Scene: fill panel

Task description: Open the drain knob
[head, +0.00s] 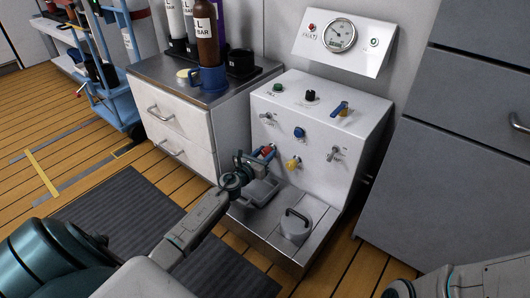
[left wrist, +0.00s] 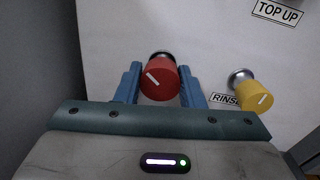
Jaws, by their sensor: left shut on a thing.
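A red knob (left wrist: 158,80) sticks out from the white panel front (head: 295,125). Its white mark slants from upper left to lower right. My left gripper (left wrist: 158,88) has its blue fingers on either side of the red knob and is shut on it. In the head view the left gripper (head: 262,154) is at the panel's lower left, and the red knob (head: 267,150) shows only partly. Any label by the red knob is hidden, so I cannot read whether it says drain. My right gripper is not in view; only part of that arm shows at the lower right.
A yellow knob (left wrist: 255,97) labelled RINSE sits right of the red one. A lidded pot (head: 295,228) stands on the ledge below. A gauge board (head: 345,42) hangs behind. Drawers (head: 180,120) stand left.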

